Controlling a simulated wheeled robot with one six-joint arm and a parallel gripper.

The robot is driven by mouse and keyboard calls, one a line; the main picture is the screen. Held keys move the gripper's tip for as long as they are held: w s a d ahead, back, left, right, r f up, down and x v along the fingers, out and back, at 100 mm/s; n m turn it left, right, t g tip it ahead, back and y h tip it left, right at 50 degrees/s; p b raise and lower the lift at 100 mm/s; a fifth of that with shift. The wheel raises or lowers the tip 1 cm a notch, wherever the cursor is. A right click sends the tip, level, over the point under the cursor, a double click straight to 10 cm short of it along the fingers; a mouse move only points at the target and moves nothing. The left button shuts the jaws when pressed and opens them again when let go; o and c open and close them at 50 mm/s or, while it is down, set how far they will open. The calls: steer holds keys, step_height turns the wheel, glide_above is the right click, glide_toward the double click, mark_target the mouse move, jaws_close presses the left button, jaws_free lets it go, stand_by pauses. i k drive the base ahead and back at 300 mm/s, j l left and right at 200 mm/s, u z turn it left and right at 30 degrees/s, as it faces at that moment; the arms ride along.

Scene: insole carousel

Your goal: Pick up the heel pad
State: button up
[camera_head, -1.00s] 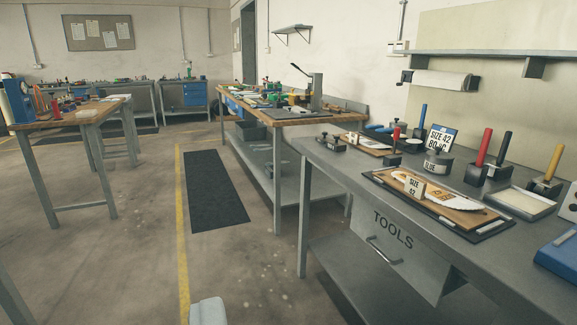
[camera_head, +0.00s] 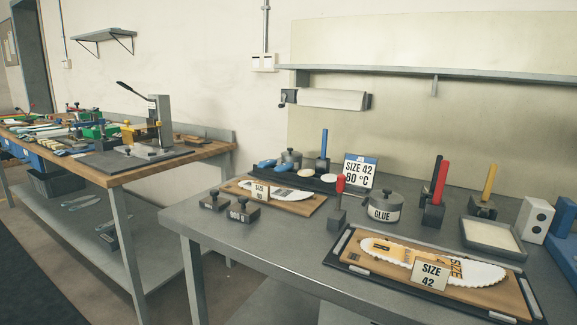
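I cannot pick out the heel pad for certain. A small pale rounded piece (camera_head: 315,183) lies on a dark strip at the back of the near grey bench; it is too small to identify. A white insole with a scalloped edge (camera_head: 435,262) lies on a board (camera_head: 365,262) at the front right, behind a "SIZE 42" card (camera_head: 430,275). Another white insole (camera_head: 287,193) lies on a smaller board (camera_head: 303,207) further left, with its own size card (camera_head: 260,191). My gripper is not in view.
The grey bench (camera_head: 265,245) also holds a glue pot (camera_head: 383,208), a "SIZE 42 80 °C" sign (camera_head: 360,172), upright coloured-handled tools, a shallow tray (camera_head: 492,238) and two dark knobbed blocks (camera_head: 243,212). A wooden bench (camera_head: 185,160) with a press stands left. Bare grey surface lies front left.

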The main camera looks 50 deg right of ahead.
mark_target(304, 171)
steer(key=i+z, duration=0.75)
steer(key=i+j+z, duration=0.25)
steer(key=z, duration=0.15)
steer(key=i+z, duration=0.4)
steer(key=i+j+z, duration=0.2)
steer(key=z, duration=0.2)
steer(key=i+j+z, duration=0.2)
steer(key=z, duration=0.2)
steer(key=i+j, duration=0.05)
steer(key=i, duration=0.05)
